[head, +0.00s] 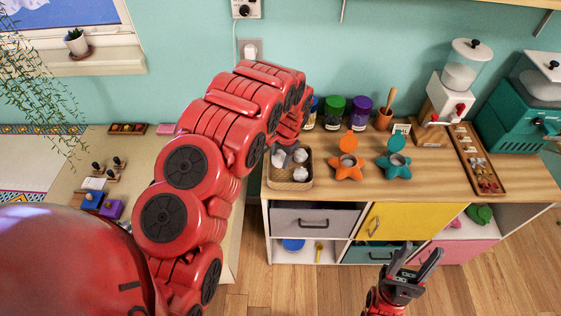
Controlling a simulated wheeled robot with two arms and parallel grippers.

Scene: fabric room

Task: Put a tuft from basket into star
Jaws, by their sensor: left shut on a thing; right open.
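The wicker basket (290,185) stands at the left end of the wooden counter, with several white tufts (300,174) in it. My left gripper (282,157) reaches down over the basket's back left part and is shut on a tuft; its fingertips are partly hidden by my arm. An orange star (348,172) with its round lid raised stands right of the basket. A teal star (396,172), also with its lid raised, stands further right. My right gripper (424,262) is open and empty, low in front of the cabinet.
Behind the stars stand green (334,112) and purple (360,114) jars and a pot with a wooden tool (384,118). A long tray (478,165) and a teal machine (520,110) are at the right. The counter between basket and orange star is clear.

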